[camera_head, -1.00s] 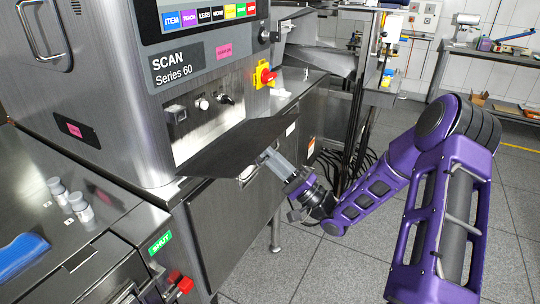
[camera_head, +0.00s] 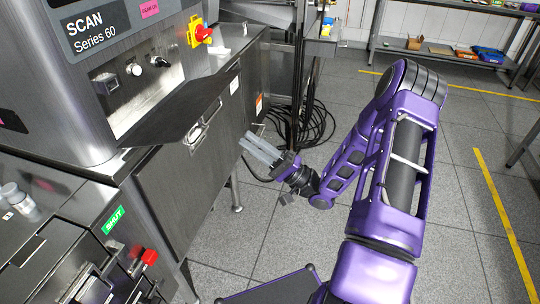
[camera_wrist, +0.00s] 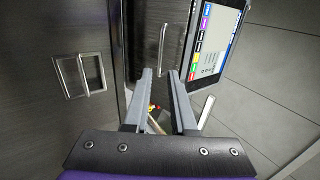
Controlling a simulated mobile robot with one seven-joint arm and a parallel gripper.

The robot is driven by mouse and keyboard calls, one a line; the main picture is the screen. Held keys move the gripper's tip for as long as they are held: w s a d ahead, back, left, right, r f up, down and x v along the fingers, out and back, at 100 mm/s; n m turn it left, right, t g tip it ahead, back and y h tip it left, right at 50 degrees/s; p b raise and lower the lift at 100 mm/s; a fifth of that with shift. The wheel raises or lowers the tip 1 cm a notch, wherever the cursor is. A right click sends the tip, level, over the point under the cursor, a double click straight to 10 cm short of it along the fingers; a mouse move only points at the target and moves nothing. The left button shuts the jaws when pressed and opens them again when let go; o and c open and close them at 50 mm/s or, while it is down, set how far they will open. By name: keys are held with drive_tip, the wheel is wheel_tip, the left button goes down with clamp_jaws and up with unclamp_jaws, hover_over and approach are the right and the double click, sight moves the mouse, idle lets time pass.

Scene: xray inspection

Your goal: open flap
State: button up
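The inspection machine's front panel (camera_head: 185,175) looks like the flap. It is grey metal and appears flush with the cabinet front below a dark sloping shelf (camera_head: 180,112). A metal handle (camera_head: 207,122) is on it near the shelf's right edge; a rectangular metal handle also shows at the left in the wrist view (camera_wrist: 91,74). My gripper (camera_head: 260,150) is to the right of the panel, apart from the handle. Its two grey fingers are parted with nothing between them, as the wrist view (camera_wrist: 160,76) shows.
A red and yellow switch (camera_head: 200,34) sits above the shelf. A green SHUT label (camera_head: 113,220) and red-knobbed clamp (camera_head: 148,257) are at lower left. Black cables (camera_head: 315,125) lie behind my gripper. The floor to the right is clear.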

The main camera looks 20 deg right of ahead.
drive_tip(key=v, duration=0.6)
idle(0.3)
